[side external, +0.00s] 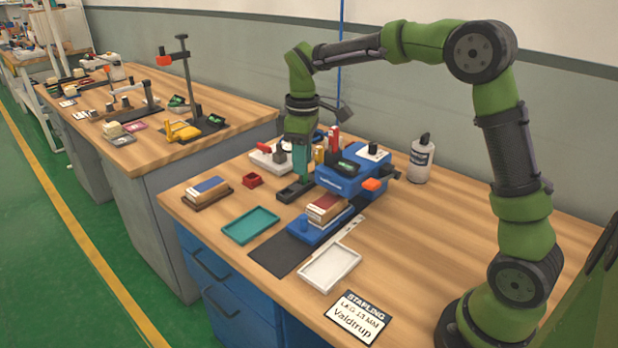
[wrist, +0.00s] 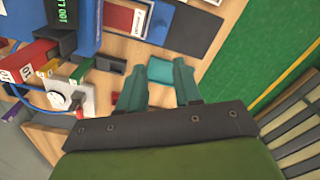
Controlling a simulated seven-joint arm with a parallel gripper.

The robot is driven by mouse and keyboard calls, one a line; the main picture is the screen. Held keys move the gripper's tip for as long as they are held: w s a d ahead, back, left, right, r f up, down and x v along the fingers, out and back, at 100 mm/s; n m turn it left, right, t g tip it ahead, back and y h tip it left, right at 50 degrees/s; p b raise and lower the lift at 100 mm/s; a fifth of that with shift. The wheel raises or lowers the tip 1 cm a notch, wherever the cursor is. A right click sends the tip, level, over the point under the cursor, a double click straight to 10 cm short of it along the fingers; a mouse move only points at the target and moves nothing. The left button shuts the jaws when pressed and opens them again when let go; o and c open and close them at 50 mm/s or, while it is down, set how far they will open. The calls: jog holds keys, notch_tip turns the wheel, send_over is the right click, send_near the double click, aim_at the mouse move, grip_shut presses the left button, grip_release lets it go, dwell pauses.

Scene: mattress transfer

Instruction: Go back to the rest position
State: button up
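My gripper (side external: 301,172) points down in the side view, with its teal fingers just above or at a small black holder (side external: 288,194); whether they touch cannot be told. In the wrist view my gripper (wrist: 158,88) has its two teal fingers apart, with wood and part of a teal tray (wrist: 160,70) showing between them. No object is seen held. A tan and dark red block (side external: 327,208) lies on a blue fixture (side external: 306,233).
A blue machine (side external: 347,181) with an orange knob stands right of my gripper. The teal tray (side external: 250,225), a white tray (side external: 330,267) and a label card (side external: 357,316) lie toward the front. The bench's right side is clear.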

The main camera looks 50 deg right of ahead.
jog(key=s+a+r+m+t, duration=0.1)
jog(key=s+m+t, duration=0.1)
jog(key=s, duration=0.5)
jog(key=s+a+r+m+t+y, duration=0.1)
jog(key=s+a+r+m+t, duration=0.1)
jog(key=s+m, duration=0.2)
jog(key=s+a+r+m+t+y, duration=0.1)
jog(key=s+a+r+m+t, duration=0.1)
jog(key=s, duration=0.8)
jog(key=shift+s+a+m+t, duration=0.15)
jog(key=shift+s+m+t, duration=0.3)
jog(key=shift+m, duration=0.35)
jog(key=shift+w, duration=0.15)
